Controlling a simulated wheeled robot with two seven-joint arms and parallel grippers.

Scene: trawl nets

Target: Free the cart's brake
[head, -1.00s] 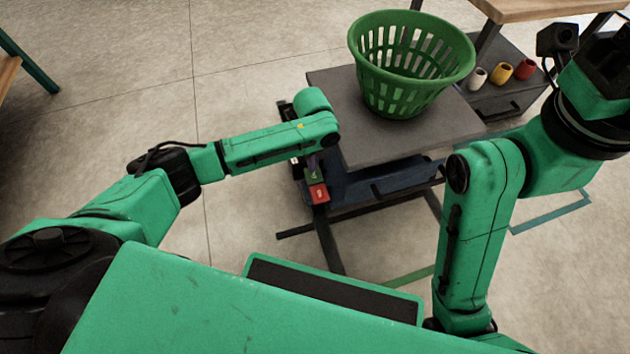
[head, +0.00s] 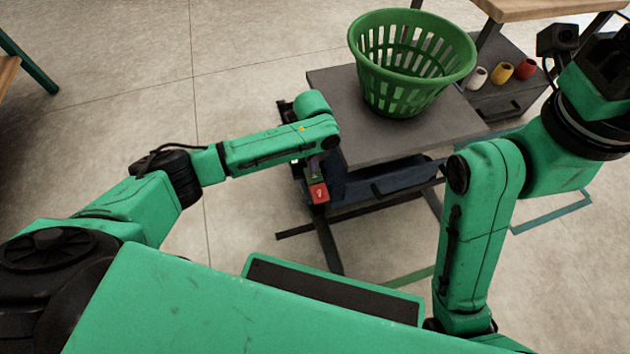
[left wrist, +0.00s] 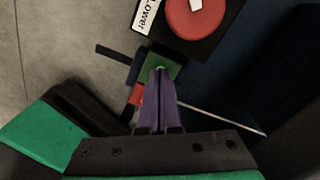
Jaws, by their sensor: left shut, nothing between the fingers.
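The cart (head: 335,84) has a grey top and a dark frame below. At its left end is a small part with a green section and a red section (head: 318,193), seemingly the brake. In the left wrist view the green section (left wrist: 168,67) is at my fingertips and the red section (left wrist: 137,95) is just left of them. My left gripper (head: 313,164) is shut and empty; its purple fingers (left wrist: 160,74) point at the green section and appear to touch it, though contact is partly hidden. My right gripper's fingers are out of view.
A green basket (head: 385,90) stands on the cart top. A black panel (left wrist: 205,48) with a red round button (left wrist: 195,12) and a "Lower" label is close beyond my left fingers. White, yellow and red spools (head: 501,72) sit at upper right. Floor left of the cart is clear.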

